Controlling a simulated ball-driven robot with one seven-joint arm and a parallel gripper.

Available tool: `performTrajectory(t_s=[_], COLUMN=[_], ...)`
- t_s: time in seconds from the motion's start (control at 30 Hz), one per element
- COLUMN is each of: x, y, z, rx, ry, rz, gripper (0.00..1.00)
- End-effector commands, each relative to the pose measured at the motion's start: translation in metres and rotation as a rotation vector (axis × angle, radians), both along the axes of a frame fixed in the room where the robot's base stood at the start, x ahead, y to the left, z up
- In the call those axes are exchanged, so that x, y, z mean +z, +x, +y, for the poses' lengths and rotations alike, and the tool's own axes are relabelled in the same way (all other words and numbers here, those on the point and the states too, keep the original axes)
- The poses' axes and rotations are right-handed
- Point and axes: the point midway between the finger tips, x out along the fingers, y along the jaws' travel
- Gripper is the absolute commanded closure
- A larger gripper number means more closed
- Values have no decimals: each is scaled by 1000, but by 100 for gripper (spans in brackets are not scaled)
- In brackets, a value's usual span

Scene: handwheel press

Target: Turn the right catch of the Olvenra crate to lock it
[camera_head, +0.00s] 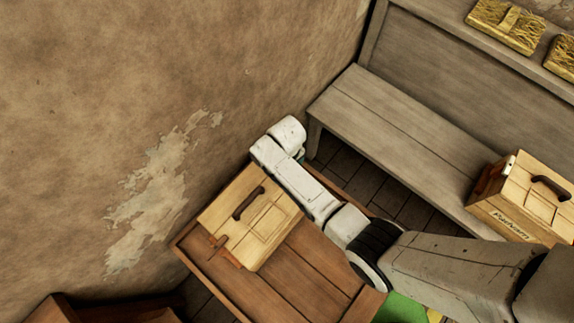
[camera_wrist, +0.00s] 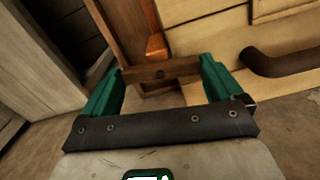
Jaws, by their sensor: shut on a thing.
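The pale wooden crate (camera_head: 270,222) with a dark curved handle stands on the brown table; no name on it is readable. Its lid and handle (camera_wrist: 285,62) also show at the right in the wrist view. A brown wooden catch (camera_wrist: 178,70) with a dark round pin lies crosswise in that view, beside an orange-brown peg (camera_wrist: 155,46). My gripper (camera_wrist: 162,78) has its two green fingers shut on this catch, one at each end. In the head view my arm hides the catch and most of the gripper. Another catch (camera_head: 219,241) shows at the crate's lower left corner.
The brown table (camera_head: 290,275) has bare boards in front of the crate. A plastered wall rises close behind. A grey bench (camera_head: 390,140) at the right bears another handled crate (camera_head: 525,200) with partly readable lettering. Straw-coloured blocks (camera_head: 505,24) lie on a shelf.

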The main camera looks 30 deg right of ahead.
Motion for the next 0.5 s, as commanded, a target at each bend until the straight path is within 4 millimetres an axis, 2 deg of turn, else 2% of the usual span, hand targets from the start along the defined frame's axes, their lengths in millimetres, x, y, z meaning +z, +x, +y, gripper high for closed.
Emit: performTrajectory(t_s=[0.2, 0.5], x=[1, 1], y=[1, 1], z=[0, 0], rx=[106, 166], ry=[1, 2], rz=[-2, -3], gripper=[37, 37])
